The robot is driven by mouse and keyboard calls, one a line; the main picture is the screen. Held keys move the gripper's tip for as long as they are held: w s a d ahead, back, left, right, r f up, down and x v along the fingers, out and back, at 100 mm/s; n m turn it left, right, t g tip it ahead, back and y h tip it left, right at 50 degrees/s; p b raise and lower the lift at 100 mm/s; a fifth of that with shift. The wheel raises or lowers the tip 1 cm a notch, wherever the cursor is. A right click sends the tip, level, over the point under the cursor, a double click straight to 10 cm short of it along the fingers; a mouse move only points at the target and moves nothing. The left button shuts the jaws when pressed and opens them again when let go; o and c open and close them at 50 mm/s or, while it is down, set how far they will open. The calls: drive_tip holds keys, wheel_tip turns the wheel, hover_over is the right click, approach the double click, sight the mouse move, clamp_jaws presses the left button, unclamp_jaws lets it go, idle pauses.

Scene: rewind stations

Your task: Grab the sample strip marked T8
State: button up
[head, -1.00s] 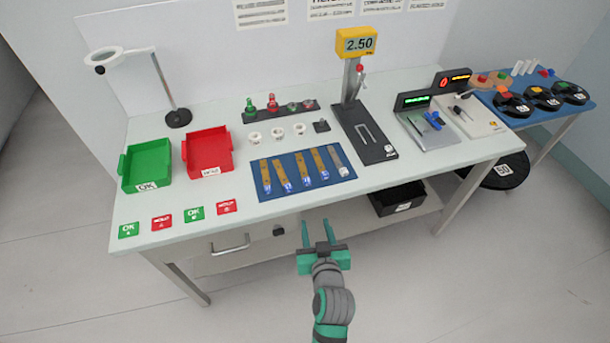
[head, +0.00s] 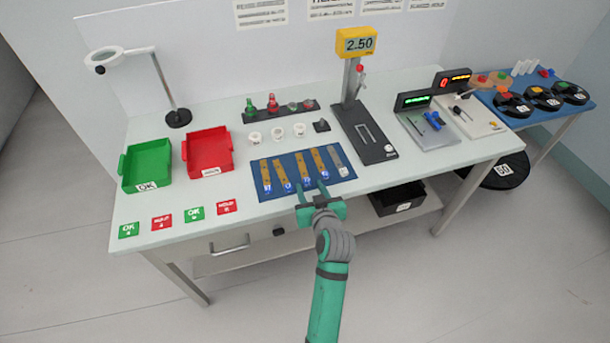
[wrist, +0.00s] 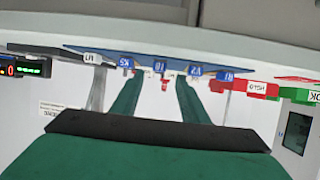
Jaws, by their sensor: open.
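The blue mat (head: 262,193) on the bench holds a row of strips with end labels. The T8 strip (head: 302,165) looks to be the third from the left; its label is too small to read there. In the upside-down wrist view, its blue tag (wrist: 161,67), apparently reading T8, shows between the finger tips. My gripper (head: 312,187) is open and empty at the mat's front edge, its fingers pointing toward the strips. I cannot tell their exact height.
Neighbouring strips lie close on both sides, tagged V2 (wrist: 195,71) and apparently K5 (wrist: 127,62). White cups (head: 277,133) stand behind the mat. A scale-like stand (head: 365,135) is to its right, a red tray (head: 208,150) to its left.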

sight(307, 178)
drive_tip(key=shift+x, duration=2.35)
drive_tip(key=shift+d, duration=0.15)
clamp_jaws()
drive_tip(key=shift+r, duration=0.1)
